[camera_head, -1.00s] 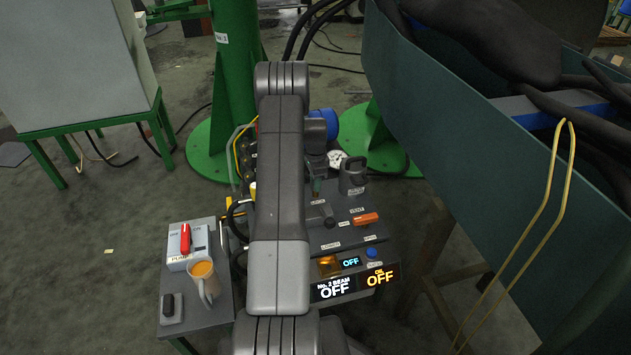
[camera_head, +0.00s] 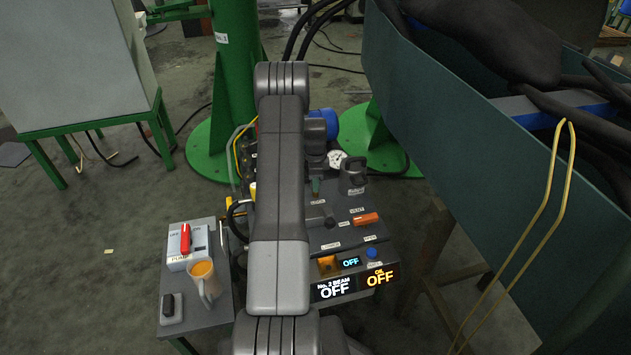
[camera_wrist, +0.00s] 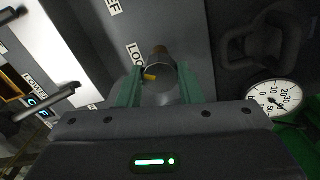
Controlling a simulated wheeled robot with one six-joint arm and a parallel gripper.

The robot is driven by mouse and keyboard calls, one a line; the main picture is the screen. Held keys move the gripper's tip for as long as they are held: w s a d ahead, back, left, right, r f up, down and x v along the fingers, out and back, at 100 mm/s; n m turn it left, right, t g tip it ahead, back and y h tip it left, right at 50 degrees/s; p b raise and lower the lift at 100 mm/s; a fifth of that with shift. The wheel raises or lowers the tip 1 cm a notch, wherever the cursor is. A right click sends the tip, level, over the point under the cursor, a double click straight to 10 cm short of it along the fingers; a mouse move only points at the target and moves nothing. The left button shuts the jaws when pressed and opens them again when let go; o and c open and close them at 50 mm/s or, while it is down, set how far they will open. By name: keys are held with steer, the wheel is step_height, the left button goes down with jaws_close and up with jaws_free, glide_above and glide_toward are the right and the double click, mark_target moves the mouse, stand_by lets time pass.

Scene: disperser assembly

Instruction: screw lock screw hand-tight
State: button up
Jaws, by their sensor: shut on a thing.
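The lock screw (camera_wrist: 160,78) is a grey round knob with a yellow mark, beside a label that begins "LOC" in the wrist view. My gripper (camera_wrist: 161,84) has its two green fingers on either side of the knob and is shut on it. How far the screw is seated in the panel is hidden by the knob and the fingers. In the head view my arm covers most of this area, and only a bit of green finger (camera_head: 316,187) shows beside the wrist.
The control panel has a black lever (camera_wrist: 48,101), an orange-red handle (camera_head: 366,219) and lit OFF displays (camera_head: 334,288). A pressure gauge (camera_wrist: 274,98) and a dark loop handle (camera_wrist: 264,45) stand close to my gripper. A cup (camera_head: 204,279) stands on the left side table.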

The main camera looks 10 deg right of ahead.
steer(key=o, duration=1)
step_height(320, 180, up, 14)
steer(key=p, duration=0.3)
steer(key=shift+f, duration=0.1)
step_height(320, 180, down, 14)
steer(key=b, duration=0.3)
